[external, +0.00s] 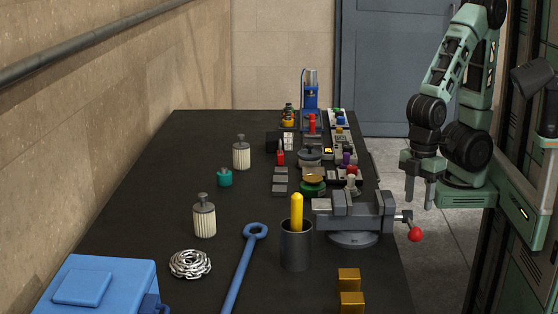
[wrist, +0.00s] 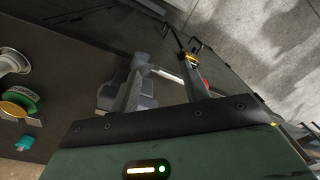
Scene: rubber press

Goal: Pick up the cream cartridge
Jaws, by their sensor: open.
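Two cream ribbed cartridges with grey tops stand upright on the dark table in the external view. The nearer cream cartridge (external: 204,220) is left of centre, and the farther cream cartridge (external: 241,155) stands behind it. My gripper (external: 420,204) is open and empty, pointing down past the table's right edge, far to the right of both cartridges. In the wrist view my two gripper fingers (wrist: 165,75) are spread, with nothing between them in their grasp. I cannot make out either cream cartridge for sure in the wrist view.
A grey vise (external: 355,218) with a red-knobbed handle stands between my gripper and the cartridges. A dark cup (external: 296,248) holds a yellow rod. A blue wrench (external: 243,265), a chain (external: 190,264), a teal weight (external: 225,178) and a blue box (external: 98,290) lie around the nearer cartridge.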

